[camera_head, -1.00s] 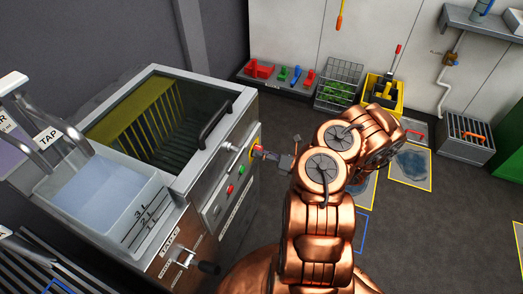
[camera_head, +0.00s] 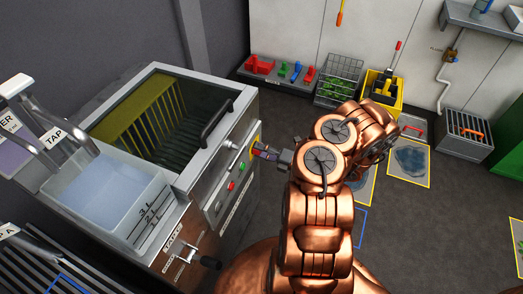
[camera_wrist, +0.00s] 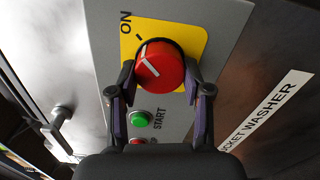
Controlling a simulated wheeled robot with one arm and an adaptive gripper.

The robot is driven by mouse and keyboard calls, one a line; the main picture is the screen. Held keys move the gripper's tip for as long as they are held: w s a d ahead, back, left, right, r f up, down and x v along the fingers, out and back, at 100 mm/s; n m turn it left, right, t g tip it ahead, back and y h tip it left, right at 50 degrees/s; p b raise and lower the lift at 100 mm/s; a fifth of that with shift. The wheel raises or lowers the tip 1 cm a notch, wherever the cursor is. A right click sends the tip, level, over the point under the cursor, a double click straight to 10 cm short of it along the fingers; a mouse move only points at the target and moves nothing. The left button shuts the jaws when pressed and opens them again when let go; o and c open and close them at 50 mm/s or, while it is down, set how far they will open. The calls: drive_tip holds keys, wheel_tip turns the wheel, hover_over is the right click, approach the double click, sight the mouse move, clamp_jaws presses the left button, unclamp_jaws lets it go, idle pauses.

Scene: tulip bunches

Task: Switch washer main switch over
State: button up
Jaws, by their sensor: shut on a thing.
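The washer's main switch is a round red knob (camera_wrist: 168,78) on a yellow plate (camera_wrist: 196,38), shown in the wrist view. "ON" and a black tick are printed at the plate's upper left. A slanted white mark lies on the left part of the knob's face; I cannot tell for sure which way it points. My gripper (camera_wrist: 160,80) is shut on the knob, one finger on each side.
A green START button (camera_wrist: 140,118) sits just below the knob, with a red button (camera_wrist: 137,141) under it. Floor right of my arm is mostly clear.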

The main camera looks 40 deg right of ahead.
idle(0.4)
drive_tip(key=o, duration=1.2)
drive_tip(key=shift+c, duration=0.2)
drive_tip(key=v, duration=1.2)
